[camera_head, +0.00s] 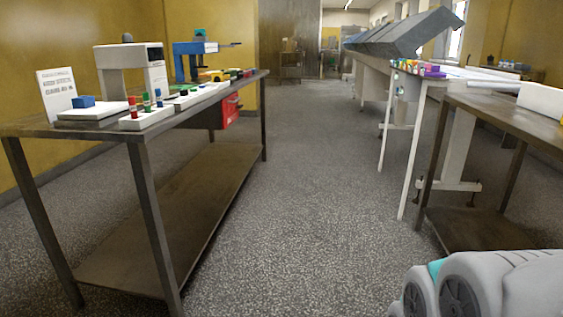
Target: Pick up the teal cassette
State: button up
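I cannot make out a teal cassette with certainty. Small coloured blocks (418,68), among them purple, red, yellow and green ones, sit at the near end of the white table on the right; they are too small to tell apart. More small coloured pieces (225,74) lie toward the far end of the dark table on the left. My gripper is not in view; only a grey part of my own body with a teal patch shows at the bottom right.
The dark left table (110,121) carries a white device (155,75), a blue device (195,47), a sign (57,92) and peg blocks (146,118). A red box (229,110) hangs below it. A brown table (500,110) stands right. The aisle floor (310,170) is clear.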

aim_at(198, 33)
jog(key=i+u, duration=0.1)
jog(key=i, duration=0.6)
jog(key=i+l, duration=0.1)
jog(key=i, duration=0.6)
jog(key=i+l+u, duration=0.15)
jog(key=i, duration=0.55)
jog(key=i+l+u, duration=0.15)
jog(key=i+u, duration=0.2)
jog(key=i, duration=0.15)
jog(key=i+l+u, duration=0.7)
jog(key=i, duration=0.2)
